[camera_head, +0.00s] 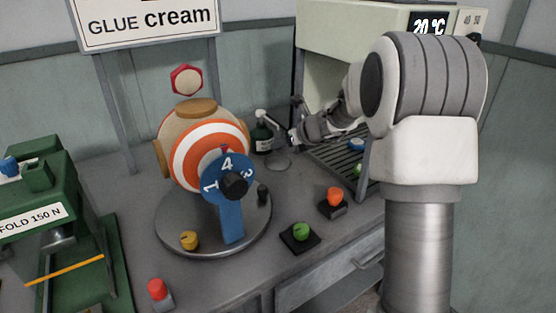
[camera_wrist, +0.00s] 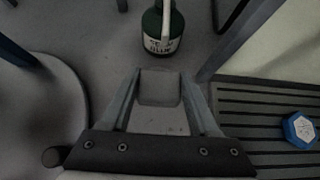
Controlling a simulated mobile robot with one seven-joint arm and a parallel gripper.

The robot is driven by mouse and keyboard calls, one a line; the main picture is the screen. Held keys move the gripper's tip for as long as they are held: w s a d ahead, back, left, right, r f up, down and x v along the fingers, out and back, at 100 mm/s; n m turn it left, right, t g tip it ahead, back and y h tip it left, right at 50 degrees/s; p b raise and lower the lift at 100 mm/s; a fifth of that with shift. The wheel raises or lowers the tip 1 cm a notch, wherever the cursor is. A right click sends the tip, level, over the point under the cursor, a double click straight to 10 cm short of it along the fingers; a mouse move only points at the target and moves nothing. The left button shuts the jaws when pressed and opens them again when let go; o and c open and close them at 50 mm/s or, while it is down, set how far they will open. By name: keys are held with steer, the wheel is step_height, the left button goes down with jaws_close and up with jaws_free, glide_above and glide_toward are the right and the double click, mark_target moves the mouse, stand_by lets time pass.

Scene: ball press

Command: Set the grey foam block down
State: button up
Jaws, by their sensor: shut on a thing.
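The grey foam block (camera_wrist: 160,88) sits between the tips of my gripper (camera_wrist: 162,92) in the wrist view. The fingers are shut on its two sides. The grey bench top shows below and around it; I cannot tell whether the block touches the bench. In the head view my gripper (camera_head: 293,134) is over the bench, just right of the dark green glue bottle (camera_head: 262,138). The block is too small and too like the bench to make out there.
The glue bottle (camera_wrist: 162,28) stands just beyond the block. A slatted dark tray (camera_wrist: 262,112) with a blue hexagonal piece (camera_wrist: 299,130) lies to the right. The striped ball (camera_head: 208,150) on its round stand is left.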

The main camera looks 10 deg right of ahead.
steer(key=x, duration=0.4)
steer(key=shift+w, duration=0.45)
steer(key=shift+f+b, duration=1.5)
steer(key=shift+f, duration=0.5)
steer(key=shift+f, duration=0.2)
steer(key=o, duration=1.4)
steer(key=shift+r, duration=0.1)
steer(key=shift+o, duration=0.2)
steer(key=shift+r, duration=0.1)
